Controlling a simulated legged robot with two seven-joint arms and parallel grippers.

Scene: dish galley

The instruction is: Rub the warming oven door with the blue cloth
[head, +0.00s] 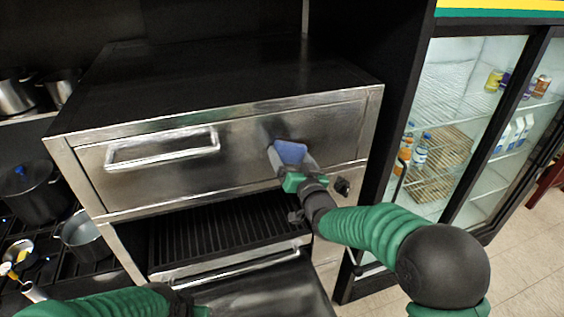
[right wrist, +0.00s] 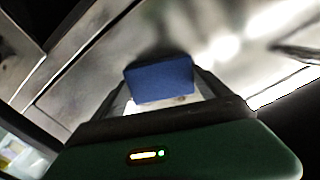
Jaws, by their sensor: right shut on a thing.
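The warming oven door (head: 245,148) is a brushed steel panel with a bar handle (head: 162,148) on its left part. My right gripper (head: 290,165) is shut on the blue cloth (head: 290,151) and holds it at the right part of the door, right of the handle. In the right wrist view the cloth (right wrist: 160,80) sits between the fingers as a flat blue block, close against the steel; whether it touches cannot be told for sure. My left arm shows at the bottom left of the head view, but its gripper's fingers cannot be made out.
Below the door, a lower compartment with a dark ribbed rack (head: 222,232) stands open, its door (head: 270,288) lowered toward me. A glass-fronted fridge (head: 450,120) stands at the right. Pots (head: 85,238) stand at the left. The oven top (head: 210,85) is bare.

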